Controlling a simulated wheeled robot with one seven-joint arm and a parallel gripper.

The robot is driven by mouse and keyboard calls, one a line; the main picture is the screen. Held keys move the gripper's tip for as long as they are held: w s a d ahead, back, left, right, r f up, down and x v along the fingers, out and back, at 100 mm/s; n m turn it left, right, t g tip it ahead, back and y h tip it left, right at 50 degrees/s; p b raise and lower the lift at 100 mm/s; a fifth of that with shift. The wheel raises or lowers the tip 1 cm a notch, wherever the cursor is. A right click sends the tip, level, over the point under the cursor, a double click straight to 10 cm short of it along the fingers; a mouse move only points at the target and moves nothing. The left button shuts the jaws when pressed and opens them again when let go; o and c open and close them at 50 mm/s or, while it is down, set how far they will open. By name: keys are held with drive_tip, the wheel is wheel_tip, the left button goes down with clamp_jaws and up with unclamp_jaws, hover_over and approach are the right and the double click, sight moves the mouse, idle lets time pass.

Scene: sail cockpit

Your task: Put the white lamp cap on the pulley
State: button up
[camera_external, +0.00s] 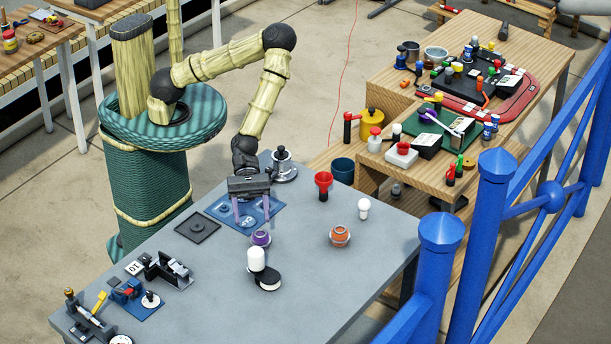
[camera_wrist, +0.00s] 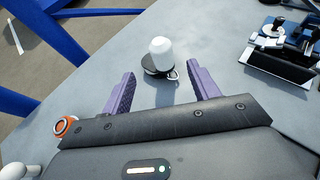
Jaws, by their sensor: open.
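A white round-topped cap (camera_external: 256,259), which looks like the lamp cap, stands upright at a low black round piece (camera_external: 267,275) with a pale rim. The cap shows in the wrist view (camera_wrist: 161,50) ahead, between and beyond the fingertips, with the black piece (camera_wrist: 152,72) and a metal ring at its foot. I cannot tell whether the cap rests on the black piece or beside it, nor surely which piece is the pulley. My gripper (camera_external: 252,210) is open and empty, its purple fingers pointing down above the blue plate (camera_external: 222,209); the fingers (camera_wrist: 161,86) are apart from the cap.
An orange ringed piece (camera_external: 340,236), white bulb (camera_external: 364,208) and red funnel (camera_external: 323,183) stand to the right. Black fixtures (camera_external: 165,270) are at left. A blue railing (camera_external: 437,260) runs beyond the table's right edge.

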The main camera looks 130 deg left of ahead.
drive_tip(key=shift+s+a+r, duration=0.1)
drive_tip(key=shift+a, duration=0.05)
idle(0.5)
drive_tip(key=s+a+f+m+g+y, duration=0.1)
drive_tip(key=s+a+m, duration=0.1)
drive_tip(key=m, duration=0.2)
drive_tip(key=s+a+f+m+g+y, duration=0.1)
drive_tip(key=s+a+m+g+y, duration=0.1)
drive_tip(key=m, duration=0.3)
drive_tip(key=s+a+f+m+g+y, duration=0.1)
drive_tip(key=s+a+m+y, duration=0.1)
drive_tip(key=s+a+m, duration=0.1)
drive_tip(key=shift+s+f+m, duration=0.1)
drive_tip(key=shift+s+m, duration=0.1)
drive_tip(key=shift+m, duration=0.5)
drive_tip(key=s+a+r+m+g+y, duration=0.3)
drive_tip(key=s+a+r+m+y, duration=0.1)
drive_tip(key=s+a+r+m, duration=0.6)
drive_tip(key=s+m, duration=0.2)
drive_tip(key=m, duration=0.1)
drive_tip(key=shift+a+r+m+y, duration=0.2)
drive_tip(key=shift+a+m+y, duration=0.1)
drive_tip(key=shift+a, duration=0.05)
